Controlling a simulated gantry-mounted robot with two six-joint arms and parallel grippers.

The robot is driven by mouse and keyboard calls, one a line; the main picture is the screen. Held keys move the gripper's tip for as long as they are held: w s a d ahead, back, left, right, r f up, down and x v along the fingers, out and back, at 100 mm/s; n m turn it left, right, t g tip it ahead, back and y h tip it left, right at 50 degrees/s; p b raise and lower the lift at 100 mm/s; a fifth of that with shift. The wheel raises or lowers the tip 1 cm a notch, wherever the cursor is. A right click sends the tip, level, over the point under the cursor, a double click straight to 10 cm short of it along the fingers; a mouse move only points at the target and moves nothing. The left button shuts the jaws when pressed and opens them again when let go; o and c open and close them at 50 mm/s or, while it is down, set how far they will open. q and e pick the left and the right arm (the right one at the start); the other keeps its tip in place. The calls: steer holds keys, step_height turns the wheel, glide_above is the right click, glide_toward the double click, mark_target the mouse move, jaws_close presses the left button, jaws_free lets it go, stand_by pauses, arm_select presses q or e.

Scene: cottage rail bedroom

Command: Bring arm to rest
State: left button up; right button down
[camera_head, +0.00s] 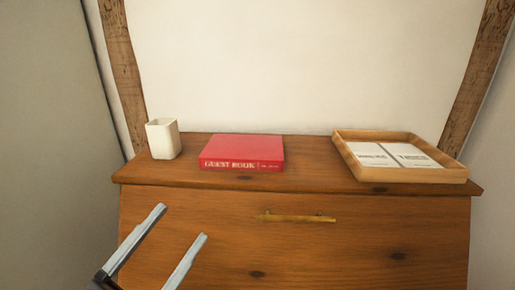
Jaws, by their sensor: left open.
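My left gripper (182,224) shows at the lower left of the head view, in front of the wooden dresser (210,205). Its two pale fingers are spread apart with nothing between them. It appears clear of the things on the dresser top. The rest of the left arm is cut off by the bottom edge of the view. My right gripper does not show.
On the dresser top stand a cream cup (163,140) at left, a red guest book (241,150) lying flat, and a wooden tray (453,173) with cards (371,155) at right. A brass handle (295,218) juts from the front. Wooden posts and walls flank the dresser.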

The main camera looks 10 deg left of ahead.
arm_select(q)
steer(key=s+d+r+n+t+p, duration=0.1)
steer(key=s+r+t, duration=0.15)
steer(key=r, duration=0.65)
steer(key=s+d+r+t, duration=0.1)
steer(key=s+r+t, duration=0.15)
steer(key=r, duration=0.65)
steer(key=a+r+n+t+y, duration=0.1)
steer(key=a+n+t+y, duration=0.1)
steer(key=a+n+y, duration=0.55)
step_height(320, 180, up, 38)
steer(key=d+n+y+p, duration=0.2)
steer(key=p, duration=3.6)
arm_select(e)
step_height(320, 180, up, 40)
arm_select(q)
step_height(320, 180, down, 39)
steer(key=b, duration=3.9)
steer(key=shift+s, duration=0.35)
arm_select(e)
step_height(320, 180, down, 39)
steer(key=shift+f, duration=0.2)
arm_select(q)
steer(key=shift+d+h, duration=0.1)
steer(key=shift+h, duration=0.15)
